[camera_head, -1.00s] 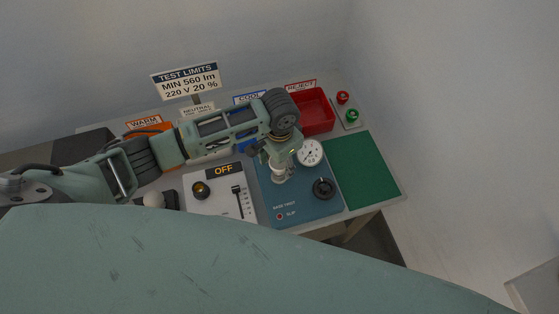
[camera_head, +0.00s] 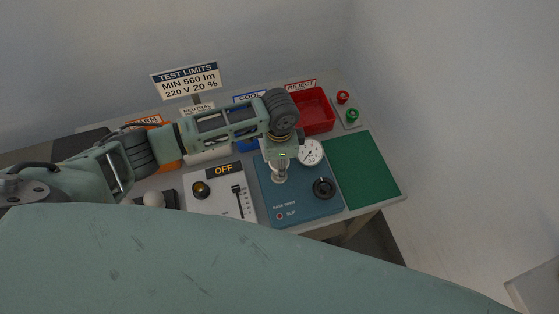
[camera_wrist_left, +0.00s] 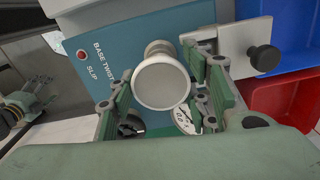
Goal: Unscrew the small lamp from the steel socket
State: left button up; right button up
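In the head view the steel socket (camera_head: 279,178) stands on the panel under my left gripper (camera_head: 280,162). In the left wrist view the two green fingers of my left gripper (camera_wrist_left: 160,85) lie on opposite sides of the lamp, very close to it. Whether the pads touch it is unclear.
The blue panel (camera_head: 300,205) carries a dial gauge (camera_head: 311,152) and a black knob (camera_head: 324,187). A control panel reading OFF (camera_head: 222,204) is left of it, a green mat (camera_head: 362,170) right. Bins stand behind, including the red bin (camera_head: 317,112). A white bulb (camera_head: 153,199) sits at left.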

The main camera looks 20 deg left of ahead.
pick_arm(q)
jog(key=c, duration=0.6)
jog(key=n, duration=0.6)
jog(key=shift+c, duration=0.2)
jog(key=n, duration=0.5)
jog(key=shift+w, duration=0.15)
jog(key=n, duration=0.5)
jog(key=shift+r+n, duration=0.1)
jog(key=shift+n, duration=0.3)
jog(key=n, duration=0.6)
jog(key=shift+w+a, duration=0.1)
jog(key=o, duration=1)
